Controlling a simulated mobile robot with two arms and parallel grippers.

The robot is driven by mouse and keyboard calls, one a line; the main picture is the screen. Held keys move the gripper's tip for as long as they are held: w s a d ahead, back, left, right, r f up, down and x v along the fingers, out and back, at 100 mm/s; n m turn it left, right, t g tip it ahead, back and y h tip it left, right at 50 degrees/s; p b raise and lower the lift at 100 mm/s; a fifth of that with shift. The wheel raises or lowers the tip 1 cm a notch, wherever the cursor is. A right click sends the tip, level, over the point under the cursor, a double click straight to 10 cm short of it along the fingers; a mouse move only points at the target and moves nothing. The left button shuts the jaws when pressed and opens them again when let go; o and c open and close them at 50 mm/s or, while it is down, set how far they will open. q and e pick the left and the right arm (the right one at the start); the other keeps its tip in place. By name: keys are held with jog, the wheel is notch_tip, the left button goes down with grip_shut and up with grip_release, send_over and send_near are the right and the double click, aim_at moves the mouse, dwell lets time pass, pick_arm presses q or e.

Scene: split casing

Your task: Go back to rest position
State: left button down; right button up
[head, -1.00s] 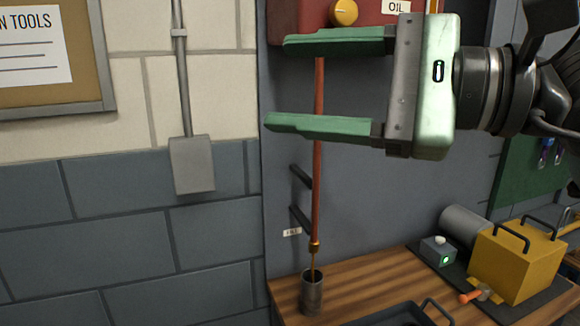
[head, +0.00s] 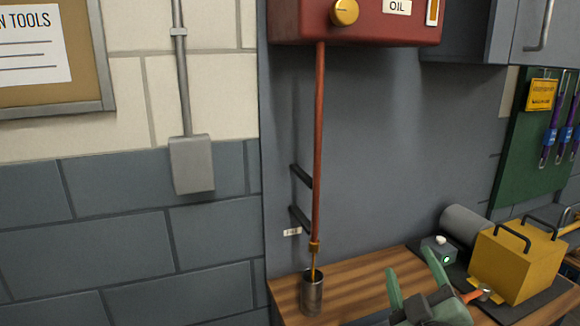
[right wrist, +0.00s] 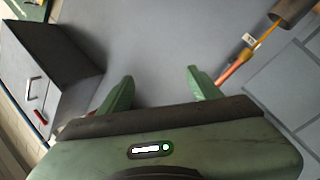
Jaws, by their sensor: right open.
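My right gripper (head: 416,280) is low in the head view, over the front of the wooden bench, and is open with nothing between its green fingers. The fingers also show in the right wrist view (right wrist: 160,88), spread apart and empty. My left gripper is not in view. The red oil tank (head: 365,22) with its yellow knob (head: 344,12) is on the wall. A red pipe (head: 319,150) runs down from it, and a thin amber stream ends in a metal cup (head: 312,294) on the bench.
The yellow casing block (head: 518,262) with black handles, a grey cylinder (head: 465,226) and a small grey box with a green light (head: 438,250) stand right of the gripper. An orange-handled tool (head: 472,296) lies beside them. The wooden bench (head: 365,275) is bare near the cup.

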jog(key=s+d+f+m+g, duration=0.1)
jog(key=s+f+m+g, duration=0.3)
jog(key=f, duration=0.9)
jog(key=s+a+f+m+g+y, duration=0.25)
jog(key=s+f+g, duration=0.95)
jog(key=s+f, duration=1)
jog(key=s+f+g, duration=0.1)
jog(key=s+f, duration=0.2)
jog(key=f, duration=2.2)
jog(key=s+d+f+n+g, duration=0.1)
jog(key=s+d+f, duration=0.2)
jog(key=s+f, duration=1.1)
jog(key=s+h, duration=0.1)
jog(key=s, duration=0.1)
jog(key=shift+s+f, duration=0.3)
jog(key=shift+f, duration=0.05)
